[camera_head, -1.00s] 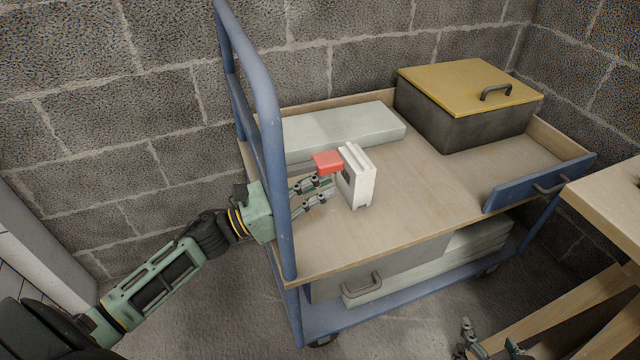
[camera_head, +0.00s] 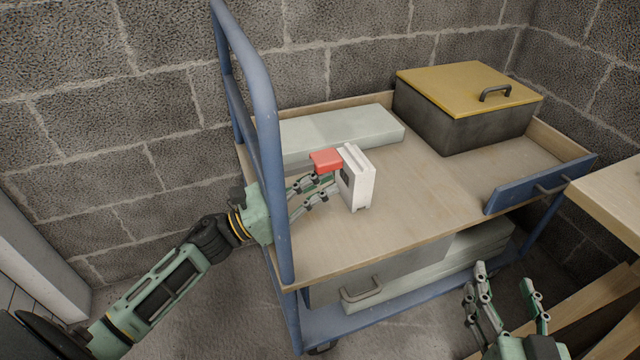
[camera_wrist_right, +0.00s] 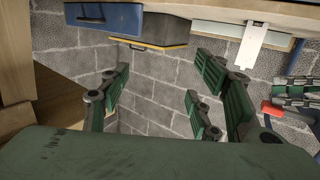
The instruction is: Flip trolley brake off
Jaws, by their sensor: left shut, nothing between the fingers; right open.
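The blue trolley (camera_head: 262,90) stands against the block wall. A white block (camera_head: 358,185) with a red lever (camera_head: 325,160) stands upright on its wooden deck; the lever sticks out to the left. My left gripper (camera_head: 326,187) reaches past the push handle and is shut and empty. Its fingertips are just below the red lever; I cannot tell if they touch it. My right gripper (camera_head: 506,280) is open and empty, in front of the trolley at lower right. In the right wrist view, the white block (camera_wrist_right: 251,46) and red lever (camera_wrist_right: 272,108) show at the right.
A grey slab (camera_head: 340,130) and a dark box with a yellow lid (camera_head: 465,85) lie on the deck. The lower shelf holds a grey drawer (camera_head: 390,272) and slabs. A wooden bench (camera_head: 610,190) stands at right.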

